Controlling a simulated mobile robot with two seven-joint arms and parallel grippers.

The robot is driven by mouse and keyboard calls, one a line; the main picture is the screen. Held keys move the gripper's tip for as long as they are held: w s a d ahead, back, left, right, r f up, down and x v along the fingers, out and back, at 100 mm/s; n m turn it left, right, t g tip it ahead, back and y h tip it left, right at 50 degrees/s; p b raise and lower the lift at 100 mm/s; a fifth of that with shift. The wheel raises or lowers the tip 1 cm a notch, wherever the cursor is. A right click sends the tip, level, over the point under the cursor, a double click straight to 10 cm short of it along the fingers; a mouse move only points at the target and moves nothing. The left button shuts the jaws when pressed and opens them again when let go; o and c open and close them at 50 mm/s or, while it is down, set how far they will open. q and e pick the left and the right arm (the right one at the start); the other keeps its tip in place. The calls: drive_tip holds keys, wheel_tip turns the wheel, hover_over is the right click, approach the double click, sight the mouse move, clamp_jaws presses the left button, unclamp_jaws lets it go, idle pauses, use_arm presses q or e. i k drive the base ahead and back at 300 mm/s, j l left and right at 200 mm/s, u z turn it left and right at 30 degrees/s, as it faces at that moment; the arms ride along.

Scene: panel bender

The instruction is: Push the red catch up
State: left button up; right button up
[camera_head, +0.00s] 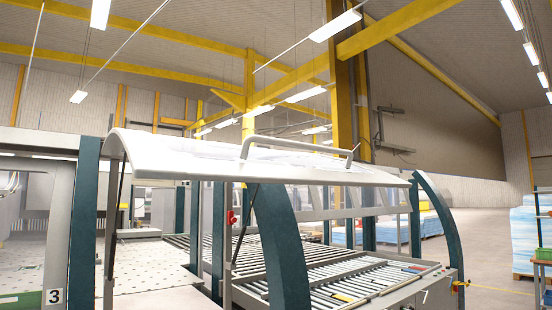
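A small red part (232,217), which looks like the red catch, sits on a thin grey upright post (227,250) below the white cover. It is too small to tell whether it is up or down. The white curved cover (300,170) with a long bar handle (297,143) stands raised above the machine, across the middle of the view. Neither of my grippers is in view.
Dark teal curved posts (282,250) stand in front of and beside the roller bed (345,280). A perforated light table (150,275) lies to the left. Blue stacked sheets (525,235) stand at the far right, with open floor before them.

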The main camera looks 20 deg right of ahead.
sight(231, 220)
drive_tip(key=z, duration=1.7)
drive_tip(key=i, duration=5.95)
drive_tip(key=l+z, duration=0.05)
drive_tip(key=l, duration=0.15)
